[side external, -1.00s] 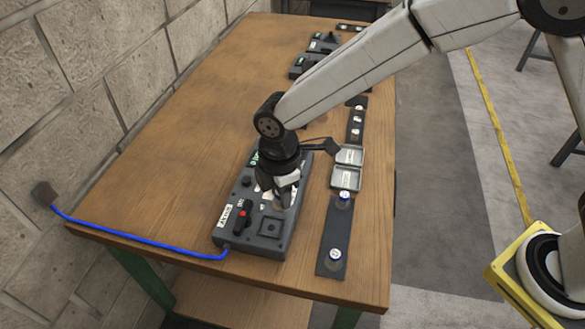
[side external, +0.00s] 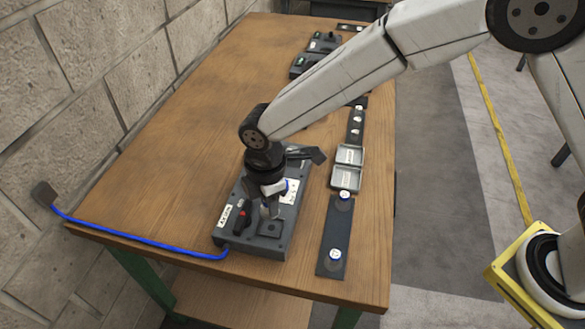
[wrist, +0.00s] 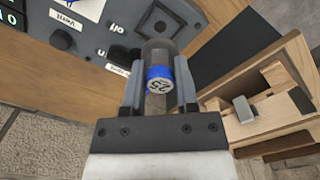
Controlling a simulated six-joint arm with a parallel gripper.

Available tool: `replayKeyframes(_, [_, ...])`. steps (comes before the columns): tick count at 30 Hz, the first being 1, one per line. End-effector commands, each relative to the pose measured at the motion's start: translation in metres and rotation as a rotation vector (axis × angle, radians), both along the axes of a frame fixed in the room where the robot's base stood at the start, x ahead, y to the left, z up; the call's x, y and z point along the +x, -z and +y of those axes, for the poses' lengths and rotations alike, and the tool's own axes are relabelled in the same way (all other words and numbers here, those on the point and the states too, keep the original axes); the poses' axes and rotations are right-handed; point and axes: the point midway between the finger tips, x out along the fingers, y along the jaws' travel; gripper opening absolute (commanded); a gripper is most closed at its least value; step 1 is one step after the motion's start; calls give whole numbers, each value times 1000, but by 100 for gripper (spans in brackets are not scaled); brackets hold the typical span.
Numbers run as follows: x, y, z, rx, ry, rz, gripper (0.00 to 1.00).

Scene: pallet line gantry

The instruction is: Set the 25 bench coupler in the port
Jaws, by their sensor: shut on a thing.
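The 25 coupler (wrist: 160,80) is a dark grey cylinder with a blue band and a pale end marked 25. My gripper (wrist: 159,72) is shut on it, with one finger on each side in the wrist view. In the side view my gripper (side external: 268,212) points down over the front part of the grey control box (side external: 258,246). The square port (side external: 270,228) is on the box top, directly by the fingertips. The fingers partly cover it, and I cannot tell whether the coupler touches it or has entered it.
A blue cable (side external: 140,240) runs left from the box. A dark strip (side external: 334,230) with two white-topped pieces and two grey trays (side external: 345,178) lie to the right. Bare wood is left.

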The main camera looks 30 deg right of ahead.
Motion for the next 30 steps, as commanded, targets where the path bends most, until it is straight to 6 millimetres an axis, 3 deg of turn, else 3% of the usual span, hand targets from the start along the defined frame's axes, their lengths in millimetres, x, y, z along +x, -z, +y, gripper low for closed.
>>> replayKeyframes(15, [0,35,0,-1,0,1,0])
replayKeyframes(30, [0,42,0,0,0,-1,0])
